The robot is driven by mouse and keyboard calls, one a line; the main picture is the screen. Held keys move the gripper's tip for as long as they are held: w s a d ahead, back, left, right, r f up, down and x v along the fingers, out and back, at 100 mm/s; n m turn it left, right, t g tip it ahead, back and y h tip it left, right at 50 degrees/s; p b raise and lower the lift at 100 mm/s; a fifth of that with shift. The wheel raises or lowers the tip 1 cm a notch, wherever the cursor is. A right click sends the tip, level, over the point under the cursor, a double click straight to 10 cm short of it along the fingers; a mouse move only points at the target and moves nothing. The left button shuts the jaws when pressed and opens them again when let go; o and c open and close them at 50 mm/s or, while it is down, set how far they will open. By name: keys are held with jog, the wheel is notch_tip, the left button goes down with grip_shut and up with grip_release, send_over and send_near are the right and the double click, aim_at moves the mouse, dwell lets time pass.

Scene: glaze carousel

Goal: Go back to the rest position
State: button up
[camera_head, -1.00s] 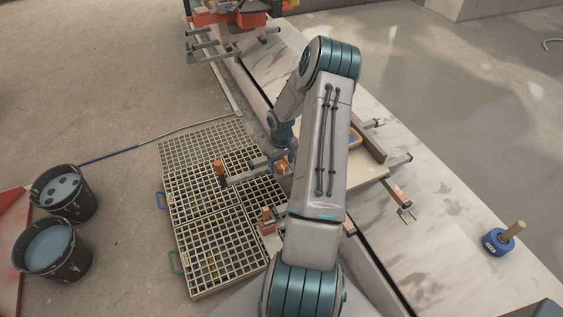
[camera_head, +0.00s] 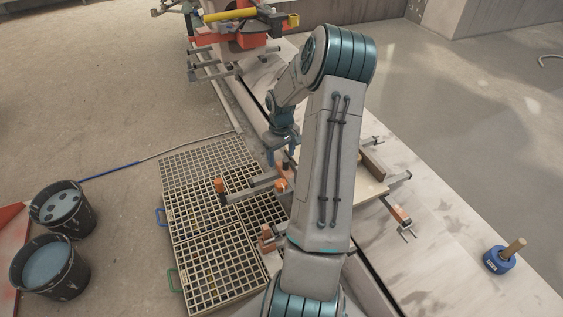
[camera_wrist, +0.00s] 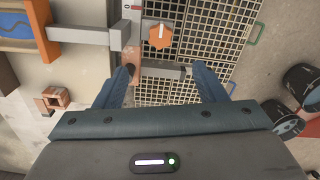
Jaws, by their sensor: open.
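My gripper (camera_wrist: 161,85) is open in the wrist view, its two blue fingers spread apart with nothing held between them. Below it show a grey clamp bar (camera_wrist: 160,69) and an orange knob (camera_wrist: 161,36), both over the floor grating. In the head view my gripper (camera_head: 282,152) points down beside the clamp's orange knob (camera_head: 281,184). My arm hides part of the worktop there. I cannot tell from these views whether the fingers touch the clamp.
Floor grating (camera_head: 205,238) lies left of the long slab (camera_head: 470,250). Two buckets (camera_head: 62,207) (camera_head: 48,265) stand at the far left. A blue round tool with a wooden handle (camera_head: 499,259) sits on the slab. An orange machine (camera_head: 245,38) stands at the back.

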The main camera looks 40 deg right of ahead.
jog(key=shift+r, duration=0.2)
dwell(0.4)
jog(key=s+a+r+h+p, duration=0.1)
jog(key=s+a+r+p, duration=0.15)
jog(key=a+r, duration=0.7)
jog(key=s+a+r+h+p, duration=0.1)
jog(key=s+a+r, duration=0.2)
jog(key=a+r, duration=0.6)
jog(key=s+a+r+t+y+p, duration=0.1)
jog(key=s+a+r, duration=0.3)
jog(key=s+a, duration=0.1)
jog(key=s+a+r+t+y+p, duration=0.1)
jog(key=s+a+r, duration=0.4)
jog(key=s, duration=0.3)
jog(key=shift+s+a+t+p, duration=0.3)
jog(key=shift+a+t+p, duration=0.1)
